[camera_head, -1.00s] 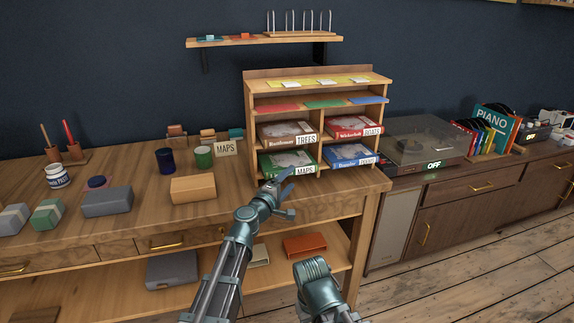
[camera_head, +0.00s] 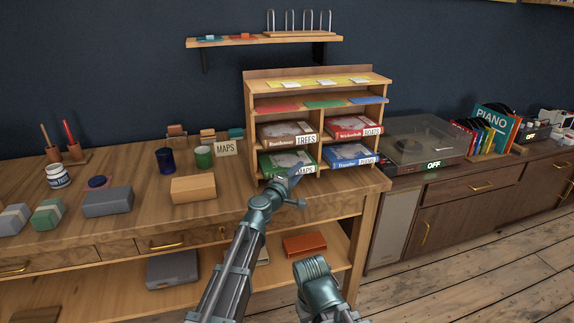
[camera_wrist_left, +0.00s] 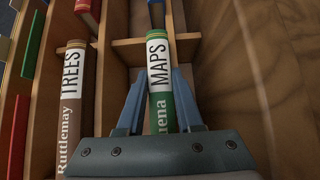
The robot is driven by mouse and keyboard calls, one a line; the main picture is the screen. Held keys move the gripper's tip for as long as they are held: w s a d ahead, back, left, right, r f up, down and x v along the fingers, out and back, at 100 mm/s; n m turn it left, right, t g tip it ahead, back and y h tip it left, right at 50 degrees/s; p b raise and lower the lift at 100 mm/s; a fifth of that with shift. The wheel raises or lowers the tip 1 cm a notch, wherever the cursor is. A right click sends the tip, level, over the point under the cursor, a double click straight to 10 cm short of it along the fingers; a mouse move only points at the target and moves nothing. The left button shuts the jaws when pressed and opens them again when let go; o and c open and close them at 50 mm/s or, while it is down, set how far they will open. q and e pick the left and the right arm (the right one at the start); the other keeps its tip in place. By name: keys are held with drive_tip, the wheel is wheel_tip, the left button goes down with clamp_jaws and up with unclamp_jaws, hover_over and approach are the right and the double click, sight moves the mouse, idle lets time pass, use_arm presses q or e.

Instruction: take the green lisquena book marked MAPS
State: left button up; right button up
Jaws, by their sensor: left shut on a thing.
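The green book marked MAPS (camera_head: 285,160) lies in the lower left compartment of the small wooden shelf unit (camera_head: 317,77). In the left wrist view the spine of the MAPS book (camera_wrist_left: 159,62) stands between the two blue fingers. My left gripper (camera_head: 297,175) is at the front of that compartment and shut on the book, covering part of its spine; in the left wrist view the gripper (camera_wrist_left: 160,103) has one finger on each side. My right arm (camera_head: 315,284) ends at the bottom of the head view; its fingers cannot be made out.
The brown TREES book (camera_head: 287,133) lies in the compartment above. Red (camera_head: 353,126) and blue (camera_head: 349,154) books fill the compartments to the right. A small MAPS sign (camera_head: 226,149) and a tan box (camera_head: 193,188) stand on the bench to the left.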

sight(298, 160)
use_arm(q)
clamp_jaws()
idle(0.8)
drive_tip(key=shift+r, duration=0.1)
drive_tip(key=shift+r+p, duration=0.55)
drive_tip(key=shift+p, duration=0.15)
wheel_tip(298, 160, up, 3)
drive_tip(key=p, duration=0.3)
drive_tip(key=s+d, duration=0.2)
drive_tip(key=s, duration=0.6)
drive_tip(key=s+d, duration=0.3)
drive_tip(key=s, duration=0.6)
drive_tip(key=shift+d+f+b, duration=0.3)
drive_tip(key=shift+f+b, duration=0.1)
drive_tip(key=shift+b, duration=0.05)
